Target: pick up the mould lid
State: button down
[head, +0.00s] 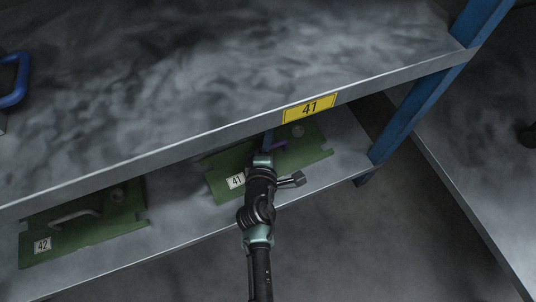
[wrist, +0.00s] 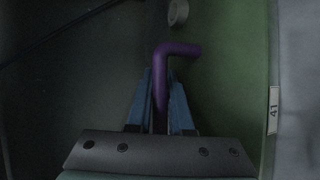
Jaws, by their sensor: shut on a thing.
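The green mould lid marked 41 (head: 312,155) is on the lower shelf under the yellow 41 sign. It has a purple handle (head: 281,146) and a round grey knob (head: 298,131). My gripper (head: 268,140) reaches in under the upper shelf over this lid. In the wrist view the blue fingers (wrist: 160,95) are shut on the purple handle (wrist: 180,49), one on each side of its bar. The lid's green surface (wrist: 225,65) lies behind them. My arm hides part of the lid. I cannot tell whether the lid touches the shelf.
A second green lid marked 42 (head: 105,222), with a grey handle, lies on the lower shelf at left. The upper shelf edge (head: 215,138) hangs over both lids. A blue post (head: 415,110) stands at right. A blue handle (head: 15,80) shows at the upper left.

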jog(key=shift+w+r, duration=0.15)
jog(key=shift+r, duration=0.15)
jog(key=shift+r, duration=0.1)
